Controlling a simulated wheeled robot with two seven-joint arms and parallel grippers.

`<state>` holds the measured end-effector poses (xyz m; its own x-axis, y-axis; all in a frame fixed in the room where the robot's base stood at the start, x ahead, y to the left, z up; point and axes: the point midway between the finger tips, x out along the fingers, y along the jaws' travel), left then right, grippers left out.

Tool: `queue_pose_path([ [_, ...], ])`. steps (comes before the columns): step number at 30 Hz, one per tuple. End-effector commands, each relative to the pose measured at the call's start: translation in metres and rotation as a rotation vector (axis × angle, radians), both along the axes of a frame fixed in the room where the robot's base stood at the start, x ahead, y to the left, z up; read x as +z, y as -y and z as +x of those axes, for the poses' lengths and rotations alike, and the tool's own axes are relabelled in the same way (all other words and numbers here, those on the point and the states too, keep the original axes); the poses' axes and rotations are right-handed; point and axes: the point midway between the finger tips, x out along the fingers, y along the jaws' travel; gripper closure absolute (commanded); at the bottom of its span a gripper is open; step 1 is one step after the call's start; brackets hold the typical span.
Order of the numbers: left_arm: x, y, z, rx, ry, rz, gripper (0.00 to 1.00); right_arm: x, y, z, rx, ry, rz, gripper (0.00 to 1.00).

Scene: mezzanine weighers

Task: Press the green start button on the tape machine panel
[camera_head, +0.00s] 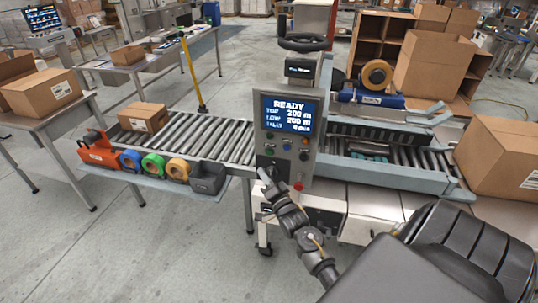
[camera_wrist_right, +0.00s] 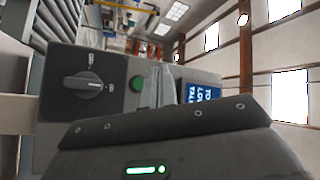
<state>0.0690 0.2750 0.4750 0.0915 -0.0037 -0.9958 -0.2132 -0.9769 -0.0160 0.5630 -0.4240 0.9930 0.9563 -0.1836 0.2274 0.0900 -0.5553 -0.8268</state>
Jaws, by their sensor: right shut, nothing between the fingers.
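The tape machine panel (camera_head: 313,115) is a grey upright box with a blue screen (camera_head: 290,113) reading READY and several small buttons below. My right gripper (camera_head: 267,176) is shut and empty, at the panel's lower left, its arm reaching up from the lower right. In the right wrist view the green button (camera_wrist_right: 137,84) shows on the panel face, between a black rotary knob (camera_wrist_right: 84,83) and the screen (camera_wrist_right: 197,93). The gripper's grey fingers (camera_wrist_right: 158,84) are close beside the button. I cannot tell whether they touch it. My left gripper is not in view.
A roller conveyor (camera_head: 212,137) with a carton (camera_head: 143,117) runs left of the panel. Tape rolls (camera_head: 153,164) sit on a side shelf below it. A red button (camera_head: 298,186) is at the panel's bottom. A large carton (camera_head: 500,155) stands at the right.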

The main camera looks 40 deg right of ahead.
Motion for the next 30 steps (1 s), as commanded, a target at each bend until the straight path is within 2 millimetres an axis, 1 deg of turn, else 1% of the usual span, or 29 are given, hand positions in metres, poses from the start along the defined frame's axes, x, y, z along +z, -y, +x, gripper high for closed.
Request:
queue_pose_path([
  [1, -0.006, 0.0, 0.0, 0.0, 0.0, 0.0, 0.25, -0.002, 0.005, 0.004, 0.0, 0.002, -0.002, 1.0],
  [9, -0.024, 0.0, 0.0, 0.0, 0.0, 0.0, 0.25, -0.003, 0.036, 0.025, -0.001, 0.001, -0.003, 1.0],
  [15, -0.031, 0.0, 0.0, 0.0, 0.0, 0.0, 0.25, -0.001, 0.054, 0.037, -0.002, 0.0, -0.003, 1.0],
  [21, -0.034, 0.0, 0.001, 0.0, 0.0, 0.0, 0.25, -0.001, 0.062, 0.043, -0.001, -0.001, -0.001, 1.0],
  [30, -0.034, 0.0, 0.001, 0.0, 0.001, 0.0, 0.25, 0.0, 0.064, 0.044, -0.001, -0.001, -0.001, 1.0],
])
